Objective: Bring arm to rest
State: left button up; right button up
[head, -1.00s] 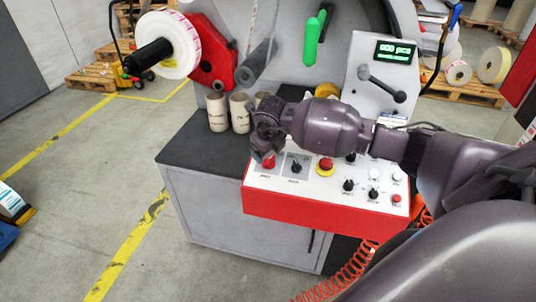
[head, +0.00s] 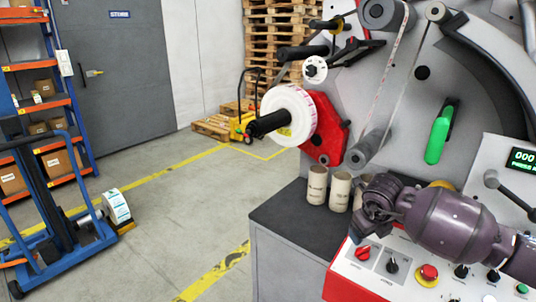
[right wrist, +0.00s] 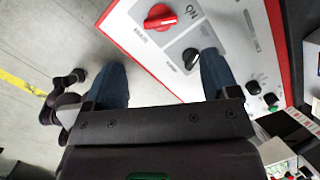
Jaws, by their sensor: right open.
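My right arm comes in from the right in the head view, over the red and white control panel (head: 455,285). Its gripper (head: 370,208) is at the panel's left end, close to the cardboard cores; its fingers are hard to make out there. In the right wrist view the right gripper (right wrist: 165,85) shows two blue-grey fingers spread wide with nothing between them. Beyond the fingers lie a red rotary switch (right wrist: 160,17) and a black knob (right wrist: 190,57) on the panel. I cannot tell the exact gap to the panel. My left gripper is not in view.
Several cardboard cores (head: 317,186) stand on the dark bench top (head: 290,218). A label roll (head: 290,112) sits on the rewinder's spindle. A green handle (head: 438,135) is on the machine face. A blue lift trolley (head: 60,215) stands at left. The floor between is clear.

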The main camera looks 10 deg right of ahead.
jog(key=a+r+m+t+y, duration=0.35)
jog(key=a+r+y, duration=0.25)
jog(key=a+y, duration=0.35)
jog(key=a+r+m+t+y, duration=0.35)
jog(key=a+r+y, duration=0.25)
jog(key=a+y, duration=0.3)
jog(key=s+d+f+m+t+h, duration=0.25)
jog(key=f+m+h, duration=0.4)
jog(key=m, duration=0.35)
jog(key=s+d+f+m+t+h, duration=0.2)
jog(key=d+f+m+t+h, duration=0.2)
jog(key=f+m+h, duration=0.5)
jog(key=s+d+f+m+g, duration=0.1)
jog(key=s+f+m+g, duration=0.1)
jog(key=s+f+m, duration=0.3)
jog(key=s+d+f+m+g+h, duration=0.1)
jog(key=s+f+m, duration=0.5)
jog(key=s+f, duration=0.6)
jog(key=s+d+g, duration=0.1)
jog(key=s+g, duration=0.1)
jog(key=s, duration=0.3)
